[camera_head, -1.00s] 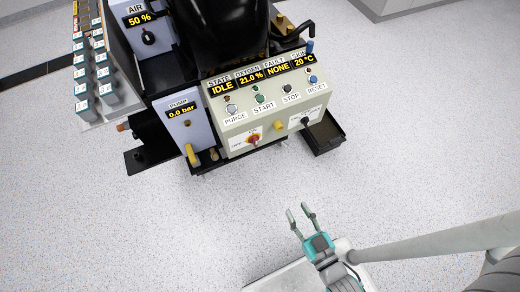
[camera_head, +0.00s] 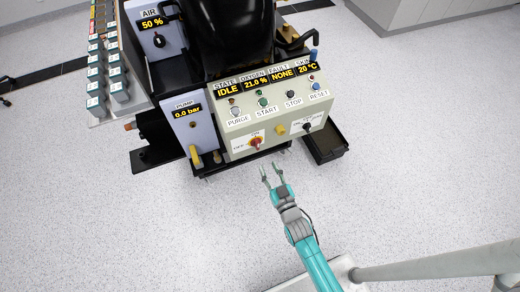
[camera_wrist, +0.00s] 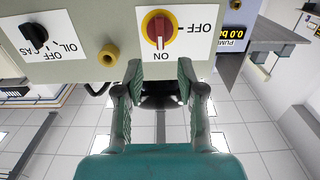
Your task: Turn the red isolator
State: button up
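The red isolator (camera_head: 256,143) is a red rotary knob on a yellow ring on a white plate, low on the control panel front. The plate reads ON and OFF. In the wrist view the isolator (camera_wrist: 160,29) appears upside down, its red grip standing upright in line with the ON mark; OFF is to the right. My gripper (camera_head: 270,168) is open and empty, just below and slightly right of the isolator in the head view. In the wrist view the spread fingers (camera_wrist: 160,75) point toward the panel, below the knob, apart from it.
A yellow knob (camera_wrist: 108,55) and a black oil/gas selector (camera_wrist: 34,36) sit beside the isolator. The pump panel (camera_head: 190,122) has a yellow lever (camera_head: 196,156). A black tray (camera_head: 326,146) stands right of the panel. The floor in front is clear.

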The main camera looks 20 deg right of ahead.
aim_at(258, 147)
jog(key=w, duration=0.9)
jog(key=shift+w, duration=0.15)
grip_shut()
